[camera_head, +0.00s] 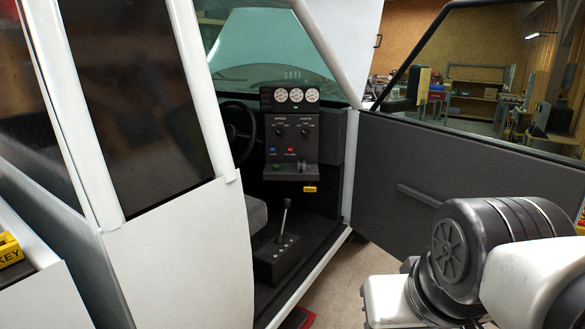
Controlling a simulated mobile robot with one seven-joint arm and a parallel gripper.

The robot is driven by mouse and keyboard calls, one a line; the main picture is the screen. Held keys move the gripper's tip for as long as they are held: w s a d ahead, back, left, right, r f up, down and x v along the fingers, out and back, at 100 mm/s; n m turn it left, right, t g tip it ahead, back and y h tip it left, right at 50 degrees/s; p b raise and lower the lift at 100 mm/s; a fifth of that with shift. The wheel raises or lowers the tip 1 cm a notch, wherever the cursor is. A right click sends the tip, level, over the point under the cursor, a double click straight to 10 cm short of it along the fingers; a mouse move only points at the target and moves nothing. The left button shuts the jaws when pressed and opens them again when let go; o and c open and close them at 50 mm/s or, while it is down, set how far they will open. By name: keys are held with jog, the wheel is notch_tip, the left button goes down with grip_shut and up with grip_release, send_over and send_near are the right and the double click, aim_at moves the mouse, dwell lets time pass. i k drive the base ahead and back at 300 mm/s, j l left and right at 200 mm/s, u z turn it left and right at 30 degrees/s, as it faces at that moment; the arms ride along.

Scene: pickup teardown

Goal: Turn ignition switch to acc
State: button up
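A dark control panel (291,140) stands inside the open cab of a white pickup. It has two round knobs, a left one (279,130) and a right one (305,130), with lettering above them too small to read surely. Below are a blue button (272,150), a red button (291,150) and a green button (277,167) on a ledge. A small grey fitting (304,166) sits on the ledge's right. I cannot tell which of these is the ignition switch, or its setting. My arm shows at the lower right; my gripper is out of view.
The open door (400,190) stands to the right of the cab opening. A floor lever (285,215) rises in front of the panel, and a steering wheel (240,130) is left of it. A yellow block marked KEY (9,247) lies at the far left.

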aim_at(301, 166)
jog(key=i+l+u, duration=0.1)
jog(key=u, duration=0.25)
jog(key=i+l+u, duration=0.15)
jog(key=u, duration=0.2)
jog(key=i+l+u, duration=0.2)
jog(key=u, duration=0.15)
jog(key=i+l+u, duration=0.15)
jog(key=l, duration=0.2)
jog(key=i+l+u, duration=0.1)
jog(key=l, duration=0.25)
jog(key=i+l+u, duration=0.15)
jog(key=i+l, duration=0.15)
jog(key=l, duration=0.2)
jog(key=i+l, duration=0.1)
jog(key=l, duration=0.25)
jog(key=i+l, duration=0.15)
jog(key=l, duration=0.25)
jog(key=i+l, duration=0.15)
jog(key=l, duration=0.2)
jog(key=i+l+u, duration=0.1)
jog(key=l, duration=0.25)
jog(key=i+l, duration=0.15)
jog(key=l, duration=0.25)
jog(key=i+l, duration=0.15)
jog(key=l, duration=0.2)
